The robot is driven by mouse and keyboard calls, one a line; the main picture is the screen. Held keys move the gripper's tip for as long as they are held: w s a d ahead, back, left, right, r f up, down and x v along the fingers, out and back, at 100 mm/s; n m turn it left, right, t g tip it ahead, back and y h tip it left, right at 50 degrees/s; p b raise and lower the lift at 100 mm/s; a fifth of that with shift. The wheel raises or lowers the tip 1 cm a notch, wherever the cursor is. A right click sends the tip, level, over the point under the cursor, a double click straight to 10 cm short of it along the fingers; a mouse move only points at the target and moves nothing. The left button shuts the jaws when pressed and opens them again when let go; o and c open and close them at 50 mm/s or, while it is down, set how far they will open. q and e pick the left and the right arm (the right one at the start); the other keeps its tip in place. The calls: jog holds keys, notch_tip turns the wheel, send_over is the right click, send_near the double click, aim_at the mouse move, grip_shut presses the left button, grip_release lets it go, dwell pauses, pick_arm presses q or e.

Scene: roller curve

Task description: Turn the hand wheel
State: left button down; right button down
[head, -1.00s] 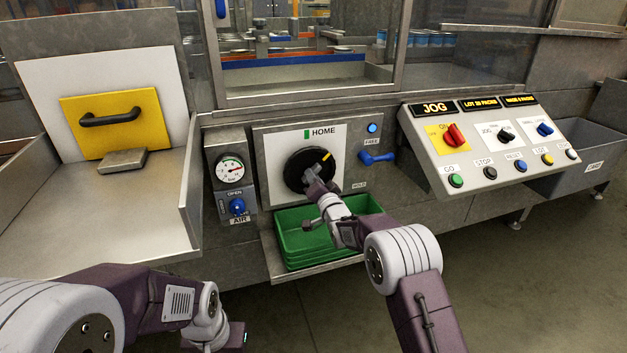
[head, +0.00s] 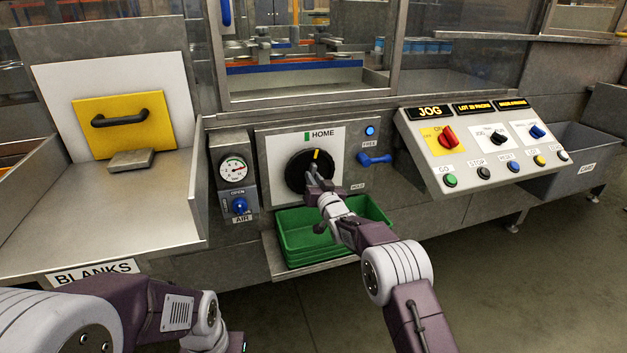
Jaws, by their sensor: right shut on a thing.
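The hand wheel (head: 298,172) is a black disc on a white plate in the machine front. Its yellow mark (head: 317,155) points up and slightly right. A green mark (head: 307,136) beside the word HOME sits above the wheel, a little left of the yellow mark. My right gripper (head: 314,178) is at the lower right part of the wheel and is shut on it. The gripper hides that part, so the exact grip point is hard to see. My left arm is at the bottom left, and its gripper fingers do not show.
A green tray (head: 285,240) sits on a shelf below the wheel, under my right arm. A blue lever (head: 376,160) is right of the wheel. An air gauge (head: 233,169) and blue knob (head: 240,205) are left. A sloped control panel (head: 475,155) stands at the right.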

dwell(0.4)
jog(key=c, duration=1.4)
grip_release()
jog(key=shift+o, duration=0.2)
jog(key=p+v, duration=0.2)
jog(key=v, duration=0.7)
